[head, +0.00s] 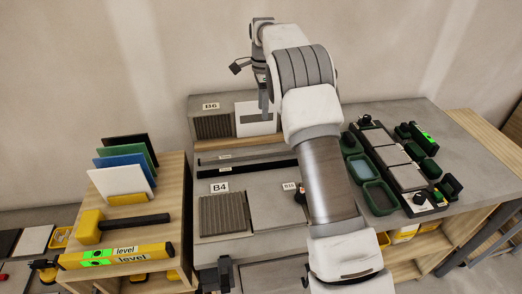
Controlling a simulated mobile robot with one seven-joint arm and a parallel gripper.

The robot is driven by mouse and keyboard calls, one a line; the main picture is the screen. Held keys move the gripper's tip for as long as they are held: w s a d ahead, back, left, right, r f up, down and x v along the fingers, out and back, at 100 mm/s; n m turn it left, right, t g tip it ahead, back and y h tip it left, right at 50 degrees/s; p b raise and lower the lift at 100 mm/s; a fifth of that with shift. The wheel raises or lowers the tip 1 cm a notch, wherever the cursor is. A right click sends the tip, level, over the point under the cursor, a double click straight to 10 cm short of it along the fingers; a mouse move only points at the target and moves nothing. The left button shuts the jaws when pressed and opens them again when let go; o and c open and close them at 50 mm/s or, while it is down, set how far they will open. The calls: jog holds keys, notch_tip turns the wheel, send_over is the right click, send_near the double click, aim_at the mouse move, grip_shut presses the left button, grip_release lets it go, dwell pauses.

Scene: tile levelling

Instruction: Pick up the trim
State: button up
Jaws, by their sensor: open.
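Long thin strips lie across the stepped grey bench at centre: a black strip (245,169) and a grey strip (240,156) just behind it. Either could be the trim; their small labels are too small to read. My gripper (265,108) points down in front of the white panel at the back of the bench, above and behind the strips and apart from them. It is open, with nothing visible between its fingers. My arm hides the right ends of the strips.
A ribbed grey tile (224,214) lies by the B4 label at the front. Another ribbed tile (214,127) stands by B6. Green bins (380,197) and a dark rack sit at right.

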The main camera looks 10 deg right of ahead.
send_over(262, 152)
notch_tip(262, 152, down, 12)
jog(key=shift+w+d+f, duration=0.1)
jog(key=shift+w+f, duration=0.05)
jog(key=shift+f, duration=2.7)
grip_shut()
